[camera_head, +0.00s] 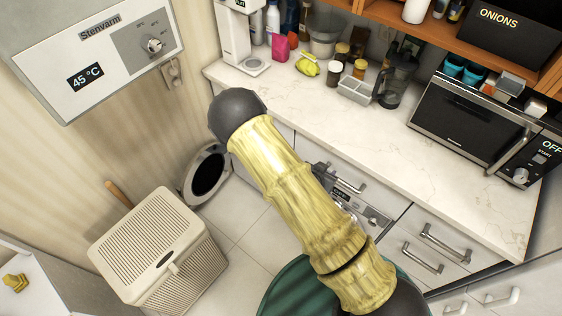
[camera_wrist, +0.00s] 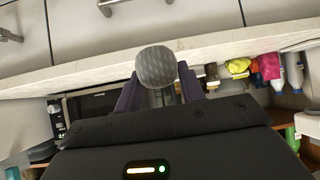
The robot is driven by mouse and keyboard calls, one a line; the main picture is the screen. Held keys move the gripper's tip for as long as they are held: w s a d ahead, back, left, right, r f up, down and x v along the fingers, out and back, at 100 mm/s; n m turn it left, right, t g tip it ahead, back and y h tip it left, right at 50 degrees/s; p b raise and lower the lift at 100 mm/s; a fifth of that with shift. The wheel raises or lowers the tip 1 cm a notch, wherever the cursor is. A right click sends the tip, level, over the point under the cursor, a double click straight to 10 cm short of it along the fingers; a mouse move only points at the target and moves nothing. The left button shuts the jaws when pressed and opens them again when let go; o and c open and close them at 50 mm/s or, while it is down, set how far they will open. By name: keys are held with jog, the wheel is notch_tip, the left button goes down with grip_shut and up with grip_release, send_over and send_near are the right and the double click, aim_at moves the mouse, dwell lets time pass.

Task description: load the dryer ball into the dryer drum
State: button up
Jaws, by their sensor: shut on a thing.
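The dryer ball (camera_wrist: 157,66) is a grey, ribbed round ball in the wrist view. My gripper (camera_wrist: 160,82) is shut on it, with purple fingers at its left and right sides. In the head view my yellow, bamboo-patterned arm crosses the middle, and the ball cannot be made out there. A round door with dark glass (camera_head: 207,174) stands open by the left end of the counter. The drum opening is hidden, apparently behind my arm. Part of a front panel with a small display (camera_head: 343,194) shows just right of my arm.
A pale marble counter (camera_head: 330,112) holds bottles, jars, a blender and a microwave (camera_head: 468,122). White drawers (camera_head: 425,250) with bar handles lie below it. A beige laundry hamper (camera_head: 160,250) stands on the floor at left. Some tiled floor (camera_head: 240,215) between hamper and counter is clear.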

jog(key=d+f+n+t+y+b, duration=0.1)
jog(key=d+f+n+y+b, duration=0.4)
jog(key=f, duration=0.5)
jog(key=shift+s+d+n+b, duration=0.3)
jog(key=shift+d+b, duration=0.4)
jog(key=shift+b, duration=0.5)
jog(key=shift+f, duration=0.1)
